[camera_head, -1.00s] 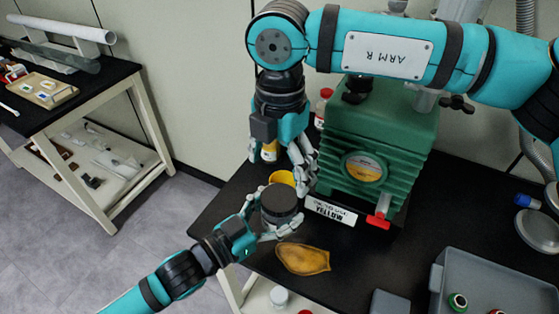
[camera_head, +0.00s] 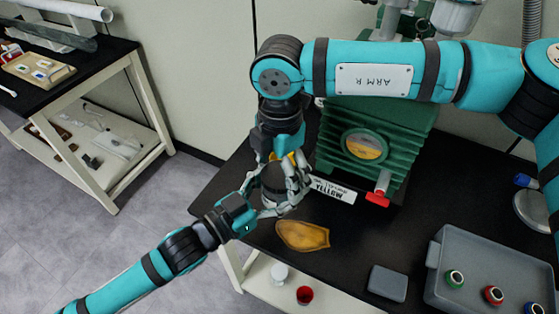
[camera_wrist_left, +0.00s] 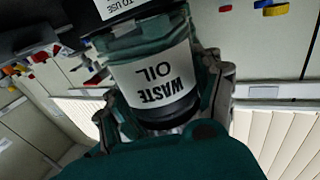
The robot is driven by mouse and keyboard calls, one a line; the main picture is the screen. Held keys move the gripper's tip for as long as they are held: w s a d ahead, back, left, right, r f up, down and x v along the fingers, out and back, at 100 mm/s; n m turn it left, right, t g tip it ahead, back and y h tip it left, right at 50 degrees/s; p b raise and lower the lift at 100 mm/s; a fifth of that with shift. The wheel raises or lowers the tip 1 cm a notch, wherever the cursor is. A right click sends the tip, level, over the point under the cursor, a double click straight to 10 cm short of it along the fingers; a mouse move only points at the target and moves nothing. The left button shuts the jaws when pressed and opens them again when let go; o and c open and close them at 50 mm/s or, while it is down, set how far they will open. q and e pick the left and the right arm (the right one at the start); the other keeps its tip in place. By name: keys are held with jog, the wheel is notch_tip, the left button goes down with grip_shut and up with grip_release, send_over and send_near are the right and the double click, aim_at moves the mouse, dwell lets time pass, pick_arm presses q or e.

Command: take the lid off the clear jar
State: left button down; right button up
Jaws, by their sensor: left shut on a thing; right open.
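The jar with a dark lid (camera_head: 271,178) is near the left part of the black bench in the head view. My left gripper (camera_head: 272,206) is shut on the jar from the left. In the left wrist view the jar's white label (camera_wrist_left: 155,82) reads WASTE OIL upside down, with a finger on each side. My right gripper (camera_head: 287,180) comes down from above, open, with its fingers around the top of the jar. They hide part of the lid, and I cannot tell whether they touch it.
A brown dish (camera_head: 302,235) lies close in front of the jar. A grey tray (camera_head: 437,285) with several reels and a small grey box (camera_head: 387,283) are right.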

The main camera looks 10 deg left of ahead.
jog(key=c, duration=1.3)
jog(key=n, duration=0.3)
jog(key=o, duration=1.3)
